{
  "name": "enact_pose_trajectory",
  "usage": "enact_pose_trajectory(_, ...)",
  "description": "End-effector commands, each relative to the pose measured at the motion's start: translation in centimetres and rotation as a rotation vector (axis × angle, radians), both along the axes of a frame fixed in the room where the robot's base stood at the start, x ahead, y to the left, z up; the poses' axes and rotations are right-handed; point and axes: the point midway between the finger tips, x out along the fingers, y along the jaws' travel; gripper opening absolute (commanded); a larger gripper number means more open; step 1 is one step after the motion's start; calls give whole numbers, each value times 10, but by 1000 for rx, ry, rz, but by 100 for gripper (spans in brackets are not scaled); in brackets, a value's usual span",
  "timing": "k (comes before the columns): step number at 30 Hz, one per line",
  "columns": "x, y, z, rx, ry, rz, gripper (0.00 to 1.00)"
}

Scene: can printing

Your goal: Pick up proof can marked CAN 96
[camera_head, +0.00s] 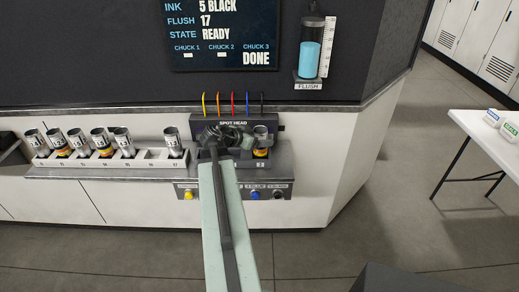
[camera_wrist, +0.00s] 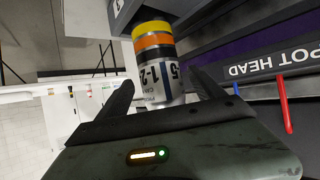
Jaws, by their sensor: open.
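In the wrist view a can (camera_wrist: 156,60) with yellow, orange and black bands and a printed silver part lies between my fingers. Its print shows "1-2" and "5"; I cannot read CAN 96 on it. My gripper (camera_wrist: 161,80) is open, with one finger on each side of the can; I cannot tell if either touches it. In the head view my gripper (camera_head: 228,136) is at the spot head, just left of a banded can (camera_head: 262,138) standing at the right chuck. My gripper and arm hide the other chucks.
The spot head (camera_head: 232,123) is behind my gripper, with coloured tubes above. The screen (camera_head: 222,35) reads CHUCK 3 DONE. A white table (camera_head: 480,125) stands far right; the floor between is clear.

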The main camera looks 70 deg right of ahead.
Motion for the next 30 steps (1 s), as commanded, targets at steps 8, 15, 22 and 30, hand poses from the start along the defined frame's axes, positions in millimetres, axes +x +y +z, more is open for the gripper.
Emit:
enact_pose_trajectory(8,-15,-35,-24,0,0,0,77)
enact_pose_trajectory(15,-15,-34,-21,0,0,1,64)
enact_pose_trajectory(22,-14,-33,-21,0,0,1,14)
enact_pose_trajectory(30,-14,-33,-16,0,0,2,14)
